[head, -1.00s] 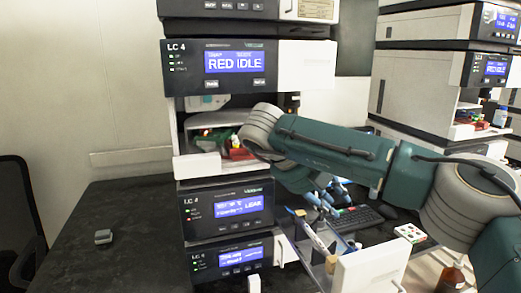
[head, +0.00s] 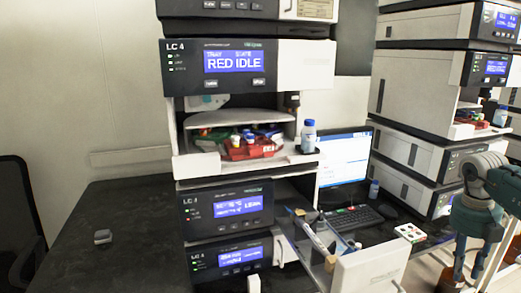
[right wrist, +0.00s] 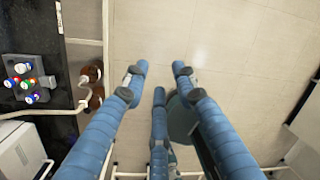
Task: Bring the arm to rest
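My right arm (head: 478,205) hangs at the right edge of the head view, clear of the column stacks. Its gripper (head: 463,272) points down, with blue fingers. In the right wrist view the gripper (right wrist: 157,82) is open and empty, its fingers spread above the pale tiled floor (right wrist: 225,45). My left gripper is in neither view.
The LC 4 stack (head: 186,62) stands on the dark bench (head: 130,225), with a red tray (head: 250,150) in its open bay. A second stack (head: 415,95) stands at right. In the wrist view a brown bottle (right wrist: 94,84) is left of the fingers.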

